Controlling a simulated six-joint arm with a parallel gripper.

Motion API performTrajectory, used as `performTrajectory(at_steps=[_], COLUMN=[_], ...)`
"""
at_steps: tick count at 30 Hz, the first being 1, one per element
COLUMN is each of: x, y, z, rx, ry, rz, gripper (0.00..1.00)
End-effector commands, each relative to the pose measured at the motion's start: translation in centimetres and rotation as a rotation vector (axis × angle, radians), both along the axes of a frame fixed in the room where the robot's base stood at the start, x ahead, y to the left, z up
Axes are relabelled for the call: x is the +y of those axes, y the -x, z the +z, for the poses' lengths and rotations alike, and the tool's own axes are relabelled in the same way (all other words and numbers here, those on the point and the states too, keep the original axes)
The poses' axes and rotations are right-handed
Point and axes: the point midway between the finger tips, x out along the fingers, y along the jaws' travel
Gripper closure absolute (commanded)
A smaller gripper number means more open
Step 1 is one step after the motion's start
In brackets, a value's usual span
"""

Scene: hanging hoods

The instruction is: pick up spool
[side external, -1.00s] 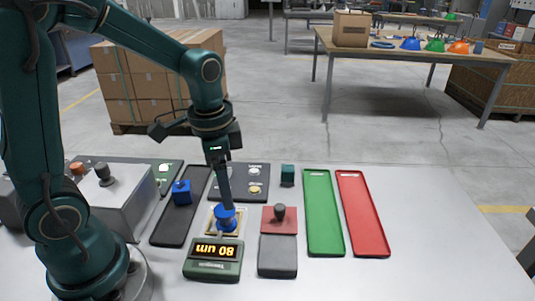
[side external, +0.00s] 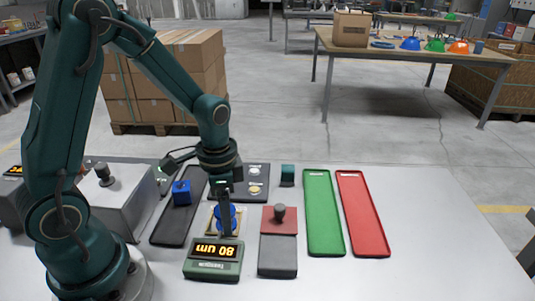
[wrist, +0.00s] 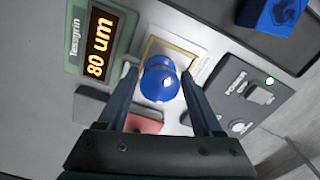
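A blue spool (side external: 234,213) sits on a small pale pad with a tan border (side external: 211,229), behind the green gauge box. The wrist view shows the spool (wrist: 160,79) from above, upright, with its round top facing me. My gripper (side external: 227,232) points down at the spool, and a dark finger covers part of it in the side view. In the wrist view my gripper (wrist: 159,76) is open, with one fingertip on each side of the spool. Gaps show between the fingers and the spool there. I cannot tell how deep the tips are.
The gauge box (side external: 213,268) reads "80 um" close in front. A red pad with a dark knob (side external: 280,213) stands to the right. A black tray (side external: 169,234) with a blue block (side external: 181,192) is left. Green (side external: 323,215) and red (side external: 363,215) trays lie farther right.

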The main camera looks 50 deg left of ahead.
Motion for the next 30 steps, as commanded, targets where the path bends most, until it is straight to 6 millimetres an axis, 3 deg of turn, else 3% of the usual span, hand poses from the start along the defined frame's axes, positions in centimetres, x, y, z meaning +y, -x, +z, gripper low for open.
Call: performTrajectory(at_steps=[1, 3, 5, 17, 26, 30], x=[0.0, 0.0, 0.0, 0.0, 0.0, 2.3], y=[0.0, 0.0, 0.0, -0.1, -0.2, 1.2], z=[0.0, 0.0, 0.0, 0.6, 4.2, 5.7], rx=[0.000, 0.000, 0.000, -0.002, -0.009, -0.006], ry=[0.000, 0.000, 0.000, 0.000, -0.001, -0.001], rz=[0.000, 0.000, 0.000, 0.000, 0.000, 0.011], gripper=[0.54, 0.80, 1.00, 1.00, 1.00, 1.00])
